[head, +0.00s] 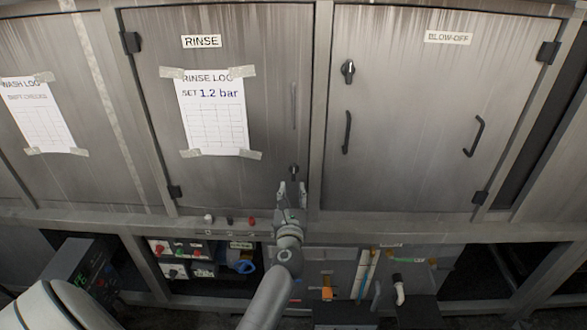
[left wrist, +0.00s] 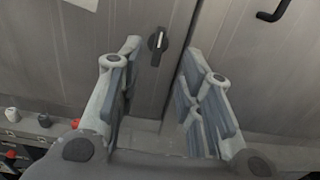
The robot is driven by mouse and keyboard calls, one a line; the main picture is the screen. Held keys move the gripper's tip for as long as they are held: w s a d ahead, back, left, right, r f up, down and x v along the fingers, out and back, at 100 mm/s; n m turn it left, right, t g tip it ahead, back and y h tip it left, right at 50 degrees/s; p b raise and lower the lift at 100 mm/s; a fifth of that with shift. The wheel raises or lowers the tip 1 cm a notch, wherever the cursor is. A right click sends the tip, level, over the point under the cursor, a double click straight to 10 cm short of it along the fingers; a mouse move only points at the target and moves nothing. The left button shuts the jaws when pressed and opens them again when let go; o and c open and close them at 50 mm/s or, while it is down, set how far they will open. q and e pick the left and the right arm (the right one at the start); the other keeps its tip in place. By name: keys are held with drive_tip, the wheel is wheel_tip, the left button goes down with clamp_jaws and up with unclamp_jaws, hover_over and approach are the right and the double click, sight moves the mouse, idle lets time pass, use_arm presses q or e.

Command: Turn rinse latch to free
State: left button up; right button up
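The rinse latch (head: 293,169) is a small dark knob low on the right side of the grey RINSE door (head: 268,110). In the left wrist view the latch (left wrist: 157,43) is a black turn handle with a white line, standing close to upright with a slight tilt. My left gripper (head: 291,188) is just below it in the head view. In the left wrist view the same gripper (left wrist: 160,56) is open, with its fingertips apart to the left and right of the latch. No contact with the latch shows. My right gripper is not in view.
The BLOW-OFF door (head: 400,120) on the right has its own black latch (head: 347,71) and bar handles. A taped paper log (head: 212,120) hangs on the rinse door. Below runs a ledge with small knobs (head: 230,220), above pipes and control boxes (head: 185,260).

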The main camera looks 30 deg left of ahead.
sight(294, 171)
use_arm(q)
drive_tip(key=x, duration=0.9)
drive_tip(key=shift+w+f, duration=0.1)
drive_tip(key=shift+f, duration=0.05)
drive_tip(key=shift+x, duration=0.85)
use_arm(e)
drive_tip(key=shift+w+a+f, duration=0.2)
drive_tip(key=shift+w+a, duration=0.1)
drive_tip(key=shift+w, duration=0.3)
use_arm(q)
drive_tip(key=shift+c, duration=0.3)
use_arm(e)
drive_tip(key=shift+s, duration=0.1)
use_arm(q)
clamp_jaws()
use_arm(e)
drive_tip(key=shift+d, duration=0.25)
